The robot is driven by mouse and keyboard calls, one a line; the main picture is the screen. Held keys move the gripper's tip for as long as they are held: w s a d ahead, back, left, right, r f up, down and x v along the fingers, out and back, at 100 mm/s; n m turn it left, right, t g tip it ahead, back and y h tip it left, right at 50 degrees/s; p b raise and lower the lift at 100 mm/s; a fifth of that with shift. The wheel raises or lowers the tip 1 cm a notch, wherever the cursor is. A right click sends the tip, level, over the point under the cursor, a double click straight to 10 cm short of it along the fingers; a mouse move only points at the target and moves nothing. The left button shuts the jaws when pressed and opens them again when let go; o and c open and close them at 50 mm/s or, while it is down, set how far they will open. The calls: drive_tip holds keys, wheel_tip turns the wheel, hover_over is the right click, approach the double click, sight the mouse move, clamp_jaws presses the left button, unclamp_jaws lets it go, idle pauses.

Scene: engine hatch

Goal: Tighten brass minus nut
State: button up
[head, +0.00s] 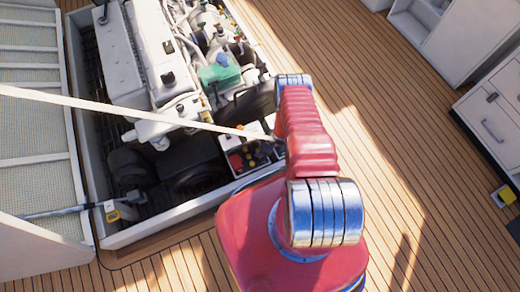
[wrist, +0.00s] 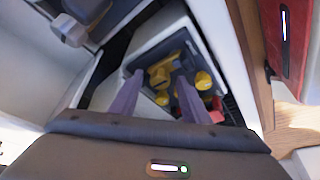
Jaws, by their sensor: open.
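The battery box, grey-white with a dark top, shows in the head view (head: 232,143) at the near right corner of the hatch, partly hidden by my arm. It also shows in the wrist view (wrist: 150,50). Several yellow, brass-like pieces (wrist: 203,80) sit on its dark top, with a red piece (wrist: 216,116) beside them. I cannot tell which one is the brass minus nut. My gripper (wrist: 159,80) is open, its two purple-grey fingers pointing at the box. A yellow piece (wrist: 162,73) shows between the fingertips; I see no grasp. The gripper is hidden in the head view.
The white hatch rim (head: 175,222) surrounds the engine (head: 165,60) and a green part (head: 220,73). A pale strut (head: 110,108) crosses the opening towards the battery. The raised hatch lid (head: 35,110) is at left.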

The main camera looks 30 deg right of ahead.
drive_tip(key=shift+c, duration=0.5)
drive_tip(key=c, duration=0.9)
drive_tip(key=shift+a, duration=0.15)
drive_tip(key=shift+c, duration=0.3)
